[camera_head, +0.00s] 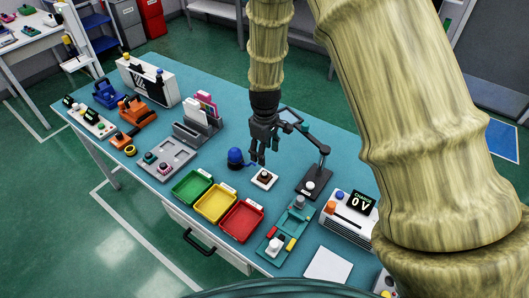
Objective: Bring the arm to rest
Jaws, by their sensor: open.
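My gripper (260,150) hangs from my arm over the middle of the teal table (185,113), fingers pointing down. Its fingers are open, with nothing seen between them. Just below the fingertips is a small white block with a dark top (264,178). I cannot tell whether the fingertips touch it. My arm comes in from the top of the view, and its large links cover much of the right side.
A blue dome (235,157) stands just left of my gripper. A black stand with an angled arm (315,181) is close on the right. Green, yellow (216,204) and red trays line the front. A display box (349,217) sits at right. Several devices fill the left.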

